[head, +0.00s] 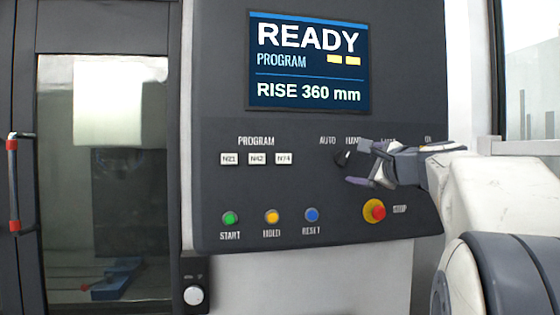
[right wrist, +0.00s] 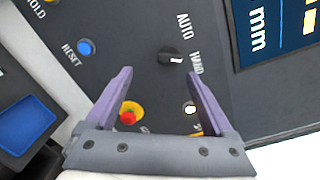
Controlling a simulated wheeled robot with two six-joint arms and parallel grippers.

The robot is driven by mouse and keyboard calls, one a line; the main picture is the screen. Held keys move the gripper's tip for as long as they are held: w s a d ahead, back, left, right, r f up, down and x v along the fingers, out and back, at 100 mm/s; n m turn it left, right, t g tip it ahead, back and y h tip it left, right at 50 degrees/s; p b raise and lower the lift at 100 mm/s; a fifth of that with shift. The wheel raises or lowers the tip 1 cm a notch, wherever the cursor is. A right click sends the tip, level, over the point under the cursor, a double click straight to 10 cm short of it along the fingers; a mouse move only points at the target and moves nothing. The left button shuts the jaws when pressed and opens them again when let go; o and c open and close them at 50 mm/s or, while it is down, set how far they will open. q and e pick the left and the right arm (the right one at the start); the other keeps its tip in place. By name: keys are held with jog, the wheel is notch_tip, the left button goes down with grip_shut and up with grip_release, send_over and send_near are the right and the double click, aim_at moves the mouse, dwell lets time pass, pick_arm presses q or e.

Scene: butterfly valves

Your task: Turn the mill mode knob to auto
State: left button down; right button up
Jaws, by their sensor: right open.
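The mode knob (head: 343,158) is a small black rotary knob on the dark control panel, under the labels AUTO and HAND. In the right wrist view the knob (right wrist: 171,57) sits just beyond my fingertips, and its light mark appears turned toward HAND. My right gripper (head: 358,163) is open in front of the panel, just right of the knob. In the right wrist view my gripper (right wrist: 160,76) has its two purple fingers spread with nothing between the tips. The fingers do not appear to touch the knob. My left gripper is not in view.
A red stop button on a yellow base (head: 374,210) is below my right gripper. Green (head: 230,218), yellow (head: 272,217) and blue (head: 312,215) buttons line the lower panel. The screen (head: 308,62) reads READY. A whitish round control (right wrist: 190,107) lies near one finger. A glass door (head: 104,180) is at left.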

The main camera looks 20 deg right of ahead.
aim_at(346, 159)
jog(key=shift+m+h, duration=0.3)
jog(key=shift+h, duration=0.1)
jog(key=p+x, duration=0.1)
jog(key=x, duration=0.2)
jog(key=p+x, duration=0.1)
jog(key=x, duration=0.2)
jog(key=d+r+p+x, duration=0.1)
jog(key=x, duration=0.3)
jog(key=shift+s+d+r+p, duration=0.1)
jog(key=shift+p, duration=0.25)
jog(key=c, duration=1.4)
